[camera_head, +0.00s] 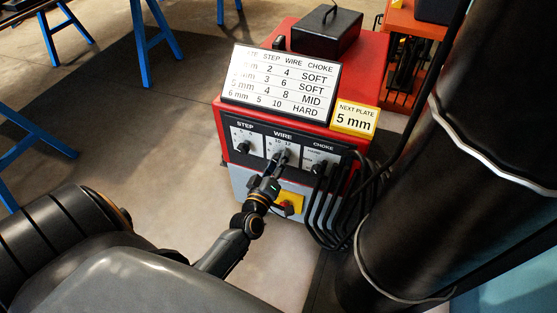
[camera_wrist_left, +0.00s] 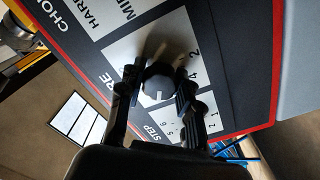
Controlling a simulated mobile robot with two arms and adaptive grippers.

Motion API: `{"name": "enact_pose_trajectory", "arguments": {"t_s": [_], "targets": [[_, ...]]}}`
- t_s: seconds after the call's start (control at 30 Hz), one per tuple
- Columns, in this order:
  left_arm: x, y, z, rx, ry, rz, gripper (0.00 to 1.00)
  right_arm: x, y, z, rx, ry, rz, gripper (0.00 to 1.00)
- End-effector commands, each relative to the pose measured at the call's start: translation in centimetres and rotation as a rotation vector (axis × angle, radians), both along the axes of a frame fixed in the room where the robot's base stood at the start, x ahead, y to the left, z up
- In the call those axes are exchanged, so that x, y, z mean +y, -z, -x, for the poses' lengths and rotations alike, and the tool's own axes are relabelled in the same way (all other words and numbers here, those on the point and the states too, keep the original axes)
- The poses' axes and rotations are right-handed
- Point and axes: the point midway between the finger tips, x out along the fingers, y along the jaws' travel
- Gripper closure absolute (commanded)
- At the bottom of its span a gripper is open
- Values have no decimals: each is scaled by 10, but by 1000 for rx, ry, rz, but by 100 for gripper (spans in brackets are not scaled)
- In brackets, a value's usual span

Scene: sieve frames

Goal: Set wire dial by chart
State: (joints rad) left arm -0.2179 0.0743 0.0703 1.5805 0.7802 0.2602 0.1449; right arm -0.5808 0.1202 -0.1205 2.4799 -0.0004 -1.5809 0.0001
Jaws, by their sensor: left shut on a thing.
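The wire dial (camera_wrist_left: 159,84) is a dark knob on a white scale plate under the label WIRE. My left gripper (camera_wrist_left: 158,97) has a finger on each side of it and is shut on it. In the head view my left gripper (camera_head: 277,165) reaches the middle of the front panel and partly covers the dial. The pointer's number cannot be read. The chart (camera_head: 280,82) lists step, wire and choke by plate; the 5 mm row reads 4, 8, MID. A yellow sign (camera_head: 355,121) reads NEXT PLATE 5 mm. My right gripper is not in view.
The step dial (camera_head: 243,147) is left of the wire dial and the choke dial (camera_head: 318,168) is right of it. Black cables (camera_head: 335,210) hang at the right front of the red machine (camera_head: 362,70). A yellow plate with a red switch (camera_head: 288,205) sits below the panel.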

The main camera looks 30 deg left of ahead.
Motion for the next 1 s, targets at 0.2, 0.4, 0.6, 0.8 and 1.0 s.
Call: {"name": "enact_pose_trajectory", "arguments": {"t_s": [0.2, 0.4, 0.6, 0.8, 1.0], "targets": [[0, 0, 0, -2, -1, 5, 98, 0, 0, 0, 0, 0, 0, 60], [1, 0, 0, -2, -1, 4, 62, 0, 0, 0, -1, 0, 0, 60], [0, 0, 0, -2, -1, 4, 42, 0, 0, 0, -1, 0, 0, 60], [0, 0, 1, -1, 0, 4, 42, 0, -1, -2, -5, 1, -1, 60], [-5, 2, 20, 2, 0, 5, 42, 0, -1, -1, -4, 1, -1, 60]]}}
